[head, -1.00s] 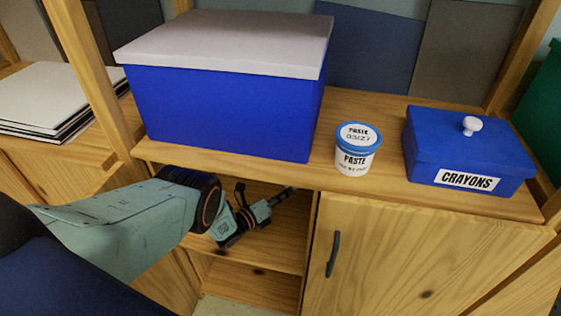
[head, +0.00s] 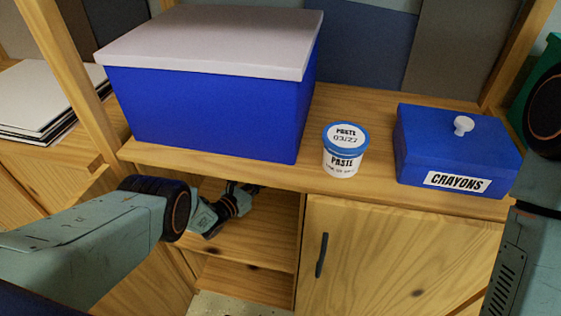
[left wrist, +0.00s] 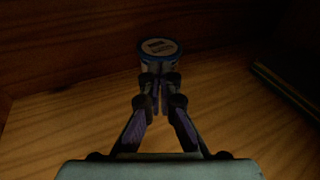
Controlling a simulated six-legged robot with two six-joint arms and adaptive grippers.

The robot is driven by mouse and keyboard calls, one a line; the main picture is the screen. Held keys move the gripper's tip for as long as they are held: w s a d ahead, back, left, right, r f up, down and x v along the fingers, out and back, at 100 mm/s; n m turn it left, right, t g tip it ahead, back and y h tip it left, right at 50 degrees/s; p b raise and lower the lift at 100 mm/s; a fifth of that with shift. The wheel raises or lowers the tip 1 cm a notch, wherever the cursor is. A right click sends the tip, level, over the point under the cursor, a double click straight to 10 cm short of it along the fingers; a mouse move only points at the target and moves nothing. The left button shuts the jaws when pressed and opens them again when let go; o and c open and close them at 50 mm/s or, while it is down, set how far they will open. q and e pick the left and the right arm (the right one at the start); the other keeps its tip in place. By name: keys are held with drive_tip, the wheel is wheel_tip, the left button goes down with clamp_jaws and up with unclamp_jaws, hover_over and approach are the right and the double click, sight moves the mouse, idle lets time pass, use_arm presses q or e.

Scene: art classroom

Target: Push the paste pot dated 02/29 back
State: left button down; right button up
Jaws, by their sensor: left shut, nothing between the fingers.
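In the left wrist view a paste pot (left wrist: 159,51) with a blue-rimmed, pale lid stands on a dim wooden shelf, near its back wall. Its lid print is too dark to read. My left gripper (left wrist: 160,82) is shut, its fingertips right at the pot's near side; whether they touch I cannot tell. In the head view my left gripper (head: 247,189) reaches into the open compartment under the counter, and that pot is hidden there. Another paste pot (head: 343,163), white with a blue rim and a lid that seems to read 03/27, stands on the counter. My right gripper is out of view.
On the counter stand a large blue box (head: 210,115) with a pale lid and a blue crayons box (head: 455,155). A closed cabinet door (head: 395,255) is right of the compartment. A dark flat object (left wrist: 292,90) lies at the right inside the shelf.

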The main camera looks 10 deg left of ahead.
use_arm(q)
drive_tip(key=shift+m, duration=0.3)
drive_tip(key=b+x, duration=0.2)
drive_tip(key=x, duration=0.1)
drive_tip(key=b+x, duration=0.3)
drive_tip(key=shift+w+r, duration=0.1)
drive_tip(key=shift+r, duration=0.1)
drive_tip(key=b+x, duration=0.3)
drive_tip(key=b, duration=0.1)
drive_tip(key=b+x, duration=0.2)
drive_tip(key=shift+w+d+r, duration=0.2)
drive_tip(key=shift+w+r, duration=0.15)
drive_tip(key=shift+r, duration=0.05)
drive_tip(key=shift+f+b, duration=0.65)
drive_tip(key=shift+b, duration=0.2)
